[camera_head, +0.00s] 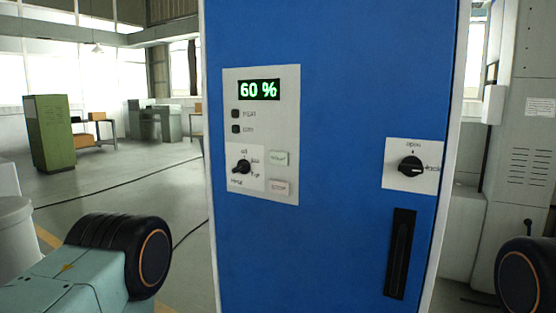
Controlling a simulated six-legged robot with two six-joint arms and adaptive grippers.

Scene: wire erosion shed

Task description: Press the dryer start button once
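The dryer is a tall blue cabinet (340,60) directly in front of me. A grey control panel (284,120) is on its left half. The pale start button (279,158) with green lettering sits at the panel's right side, above a similar stop button (280,187) with red lettering. A green display (259,90) reads 60 %. Two small dark squares lie below it, and a black rotary knob (242,167) is left of the buttons. Parts of my arms show at the lower left and lower right corners. Neither gripper is in view, and nothing covers the buttons.
On the cabinet's right, a black knob (411,167) sits on a white plate above a black vertical handle (400,253). A green cabinet (50,133) and tables stand far left. A grey cabinet (522,100) stands at right. Open floor lies left of the dryer, crossed by dark cables.

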